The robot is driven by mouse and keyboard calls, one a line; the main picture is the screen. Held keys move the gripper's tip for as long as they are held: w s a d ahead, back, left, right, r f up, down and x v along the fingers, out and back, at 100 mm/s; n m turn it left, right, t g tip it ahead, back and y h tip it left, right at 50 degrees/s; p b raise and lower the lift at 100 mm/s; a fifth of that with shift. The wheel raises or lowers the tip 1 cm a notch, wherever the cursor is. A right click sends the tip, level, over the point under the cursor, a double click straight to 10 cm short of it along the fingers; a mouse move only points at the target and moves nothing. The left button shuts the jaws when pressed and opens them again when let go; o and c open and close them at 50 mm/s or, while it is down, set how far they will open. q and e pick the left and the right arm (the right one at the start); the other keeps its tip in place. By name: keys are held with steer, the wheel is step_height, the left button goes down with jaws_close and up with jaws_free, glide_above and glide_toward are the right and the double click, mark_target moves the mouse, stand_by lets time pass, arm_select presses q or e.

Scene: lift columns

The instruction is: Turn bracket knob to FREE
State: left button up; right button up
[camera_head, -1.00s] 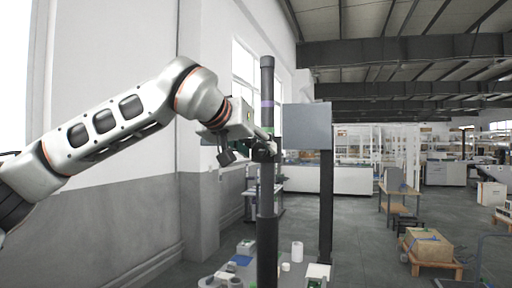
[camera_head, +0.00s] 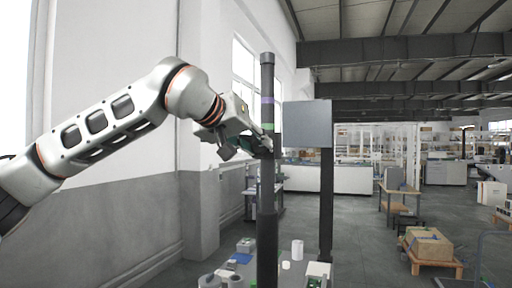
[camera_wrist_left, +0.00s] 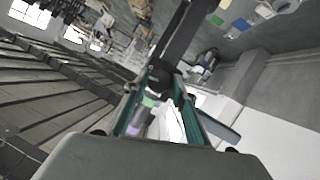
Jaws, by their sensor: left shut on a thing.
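The dark column (camera_head: 267,205) stands upright in front of me, with a purple and a green band on its upper part. My left gripper (camera_head: 262,147) is at the column just below the green band, shut on the bracket knob, which its fingers mostly hide in the head view. In the left wrist view, my green-edged fingers (camera_wrist_left: 160,98) lie either side of the column, with a dark part at the tips that looks like the bracket and knob (camera_wrist_left: 160,76). I cannot read any FREE marking. My right gripper is not in view.
A grey panel (camera_head: 307,125) on a dark post stands just right of the column. A table below holds a white cylinder (camera_head: 297,249) and several small items. A boxed pallet (camera_head: 430,248) stands on the floor at right. A wall is close at left.

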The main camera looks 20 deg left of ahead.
arm_select(q)
steer(key=n+h+b, duration=0.2)
steer(key=n, duration=0.1)
steer(key=shift+a+f+t+b, duration=0.15)
steer(key=shift+f+t+b, duration=0.15)
steer(key=n+h+b, duration=0.1)
steer(key=n+t+b, duration=0.1)
steer(key=n+b, duration=0.1)
steer(key=shift+w+f+n+h, duration=0.1)
steer(key=shift+f+n+h, duration=0.1)
steer(key=shift+n+h, duration=0.15)
steer(key=shift+f+n+t+h+b, duration=0.1)
steer(key=shift+n+t+h+b, duration=0.25)
steer(key=shift+n+b, duration=0.45)
steer(key=n+t+b, duration=0.1)
steer(key=n+b, duration=0.1)
steer(key=n, duration=0.1)
steer(key=shift+r+n+t+b, duration=0.2)
steer(key=shift+n+t+b, duration=0.4)
steer(key=shift+n, duration=0.25)
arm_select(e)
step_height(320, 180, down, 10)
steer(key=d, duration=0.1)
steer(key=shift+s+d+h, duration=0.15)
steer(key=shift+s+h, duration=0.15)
arm_select(q)
steer(key=shift+r, duration=0.1)
steer(key=o, duration=1)
steer(key=shift+o, duration=0.4)
